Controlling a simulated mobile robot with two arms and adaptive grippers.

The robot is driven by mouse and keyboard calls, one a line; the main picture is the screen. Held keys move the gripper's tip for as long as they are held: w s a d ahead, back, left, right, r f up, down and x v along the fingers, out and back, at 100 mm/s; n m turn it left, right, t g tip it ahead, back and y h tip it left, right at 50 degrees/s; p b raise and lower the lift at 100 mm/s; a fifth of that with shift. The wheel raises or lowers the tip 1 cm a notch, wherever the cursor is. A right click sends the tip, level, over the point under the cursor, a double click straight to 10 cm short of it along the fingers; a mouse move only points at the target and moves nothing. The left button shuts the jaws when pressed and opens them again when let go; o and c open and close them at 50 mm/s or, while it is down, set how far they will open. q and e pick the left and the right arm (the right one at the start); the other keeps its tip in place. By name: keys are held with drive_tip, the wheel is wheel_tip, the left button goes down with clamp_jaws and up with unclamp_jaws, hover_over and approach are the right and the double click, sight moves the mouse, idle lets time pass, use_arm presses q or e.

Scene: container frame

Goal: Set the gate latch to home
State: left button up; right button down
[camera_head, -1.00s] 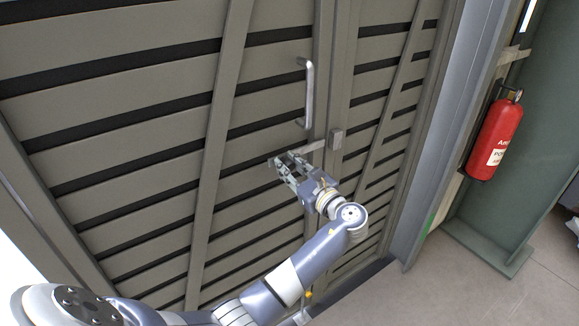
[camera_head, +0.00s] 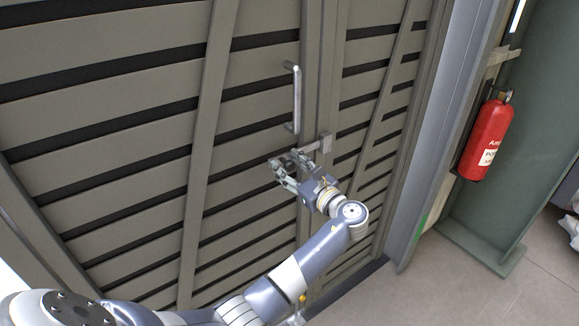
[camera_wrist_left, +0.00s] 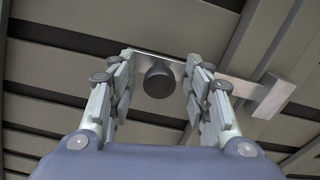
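The gate latch is a flat metal bar (camera_head: 312,147) on the grey slatted gate, reaching to a small block (camera_head: 326,141) on the neighbouring leaf. In the left wrist view the bar (camera_wrist_left: 230,84) runs rightward, sloping slightly down, to the block (camera_wrist_left: 273,97). A round black knob (camera_wrist_left: 158,82) sits on the bar's left part. My left gripper (camera_head: 284,163) is at the latch's left end. In the left wrist view its open fingers (camera_wrist_left: 158,88) stand either side of the knob, with gaps visible. Whether the knob lies at fingertip depth is unclear. My right gripper is out of view.
A vertical pull handle (camera_head: 296,98) stands on the gate just above the latch. A red fire extinguisher (camera_head: 487,140) hangs right of the gate beside a green steel column (camera_head: 520,130). Floor (camera_head: 420,285) is clear at the lower right.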

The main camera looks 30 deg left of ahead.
use_arm(q)
drive_tip(key=v, duration=1.2)
